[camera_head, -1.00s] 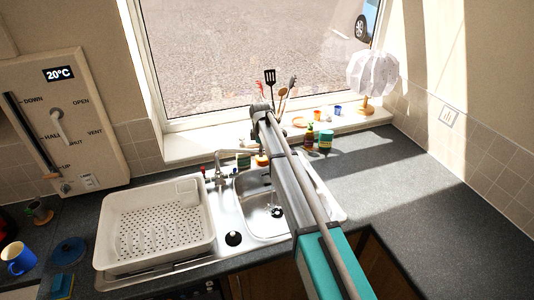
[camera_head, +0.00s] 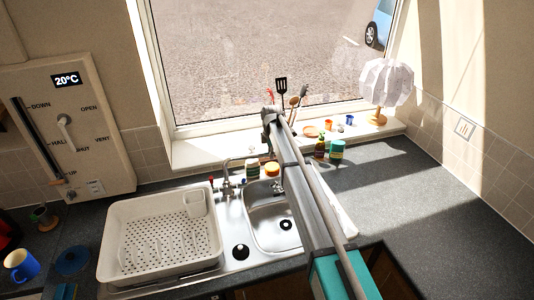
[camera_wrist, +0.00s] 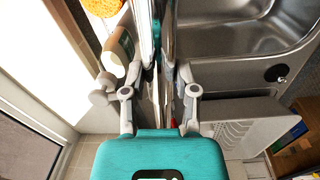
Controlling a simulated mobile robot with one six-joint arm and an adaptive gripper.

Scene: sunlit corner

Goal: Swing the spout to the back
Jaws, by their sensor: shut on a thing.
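The chrome tap (camera_head: 228,184) stands behind the sink, between the draining side and the basin. Its spout (camera_head: 238,160) rises from the body and leans right and toward the window sill; its far end is hard to make out. In the wrist view the spout (camera_wrist: 145,30) shows as a bright metal tube running between the fingers. My gripper (camera_wrist: 160,75) is shut on it, with a finger on each side. In the head view my arm hides most of the gripper.
The sink basin (camera_head: 258,214) lies right of the tap, with a white dish rack (camera_head: 112,235) on the left. A green jar (camera_head: 336,152) stands farther right. The right counter (camera_head: 420,200) is clear.

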